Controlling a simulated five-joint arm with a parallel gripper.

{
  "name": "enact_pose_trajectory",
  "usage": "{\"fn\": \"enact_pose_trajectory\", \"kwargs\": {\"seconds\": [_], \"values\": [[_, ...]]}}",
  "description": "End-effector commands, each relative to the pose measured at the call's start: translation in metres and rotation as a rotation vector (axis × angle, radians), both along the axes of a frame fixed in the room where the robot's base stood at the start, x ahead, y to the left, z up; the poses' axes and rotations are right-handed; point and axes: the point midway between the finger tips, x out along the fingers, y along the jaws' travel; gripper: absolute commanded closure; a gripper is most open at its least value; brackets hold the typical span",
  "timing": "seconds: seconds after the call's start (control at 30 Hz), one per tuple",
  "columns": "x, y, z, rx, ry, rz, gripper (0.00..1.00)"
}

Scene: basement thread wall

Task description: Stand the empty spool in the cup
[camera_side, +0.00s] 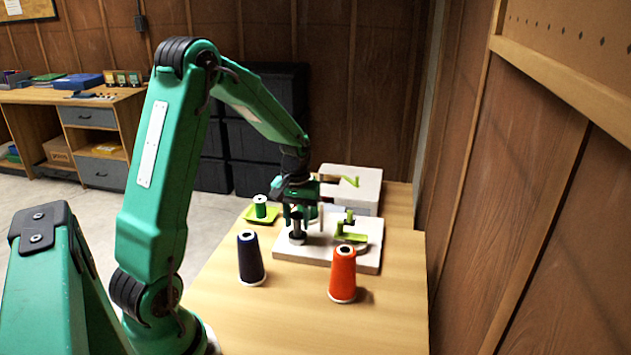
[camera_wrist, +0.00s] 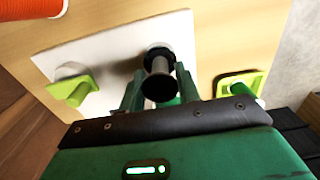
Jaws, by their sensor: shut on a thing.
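My gripper (camera_side: 297,212) is over the white board, pointing down. In the wrist view its two green fingers (camera_wrist: 160,90) are shut on the empty spool (camera_wrist: 158,66), which has a dark near end and a bare grey core. The spool looks roughly upright. A dark round piece with a pale rim (camera_wrist: 157,50) shows at its far end; it may be the cup. In the side view a dark round piece (camera_side: 297,239) stands on the board below my fingers. I cannot tell whether the spool is inside it or just above it.
The white board (camera_side: 365,262) carries a lime-green fitting (camera_side: 351,237) at right. A lime dish (camera_side: 248,219) with a green spool (camera_side: 260,206) is behind left. A navy cone (camera_side: 250,258) and an orange cone (camera_side: 343,275) stand in front. A white machine (camera_side: 355,180) is behind.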

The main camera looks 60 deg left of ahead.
Motion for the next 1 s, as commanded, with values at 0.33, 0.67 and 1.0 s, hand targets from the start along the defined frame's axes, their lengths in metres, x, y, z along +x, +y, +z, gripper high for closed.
{"fn": "enact_pose_trajectory", "kwargs": {"seconds": [0.33, 0.67, 1.0], "values": [[0.000, 0.000, -0.010, -0.001, 0.001, 0.000, 0.80], [0.000, 0.000, -0.012, 0.000, 0.000, 0.000, 0.80], [0.000, 0.000, -0.012, 0.000, 0.000, 0.000, 0.42]]}}
